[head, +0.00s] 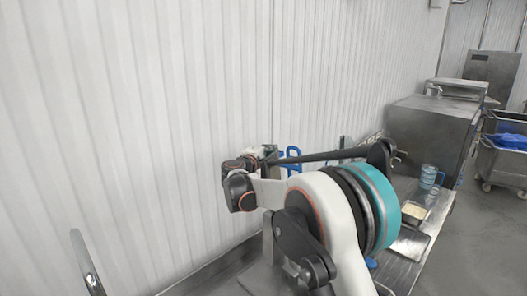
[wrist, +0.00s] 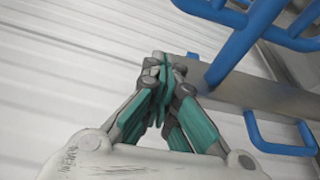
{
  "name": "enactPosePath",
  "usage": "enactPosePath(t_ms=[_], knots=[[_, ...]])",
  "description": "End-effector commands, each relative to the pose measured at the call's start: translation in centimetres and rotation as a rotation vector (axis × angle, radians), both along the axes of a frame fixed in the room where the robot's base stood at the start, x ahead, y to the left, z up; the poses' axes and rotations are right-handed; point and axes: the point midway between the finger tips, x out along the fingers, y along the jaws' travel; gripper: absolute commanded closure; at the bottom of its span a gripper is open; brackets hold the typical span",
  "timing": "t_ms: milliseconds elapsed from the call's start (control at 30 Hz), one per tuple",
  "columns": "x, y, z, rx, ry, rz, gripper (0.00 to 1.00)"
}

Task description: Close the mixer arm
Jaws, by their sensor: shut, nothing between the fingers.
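My gripper (wrist: 165,68) shows in the wrist view with its teal fingers together and nothing between them. Its tips are close to a grey metal bar (wrist: 272,96) with blue tubing (wrist: 243,42) above it; I cannot tell if they touch. A blue U-shaped handle (wrist: 280,148) lies to the right of the fingers. In the head view a small blue frame (head: 293,156) shows behind my arm. My arm hides most of what stands there, so I cannot make out the mixer arm as a whole or its angle. My gripper cannot be made out in the head view.
A white ribbed wall (head: 130,130) runs along the left and behind. A steel cabinet (head: 428,135) stands at the right. A clear blue-tinted jug (head: 428,177) and a metal tray with pale food (head: 415,211) are on the counter. A cart (head: 503,160) stands far right.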

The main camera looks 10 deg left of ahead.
Motion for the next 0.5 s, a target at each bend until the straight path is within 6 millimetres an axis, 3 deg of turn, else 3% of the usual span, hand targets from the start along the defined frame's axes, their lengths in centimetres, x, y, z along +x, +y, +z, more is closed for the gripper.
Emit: enactPosePath(t_ms=[200, 500], knots=[[-1.5, -1.8, 0.4, 0.001, 0.001, 0.001, 1.00], [-2.0, -2.3, 0.4, 0.000, 0.001, 0.001, 1.00]])
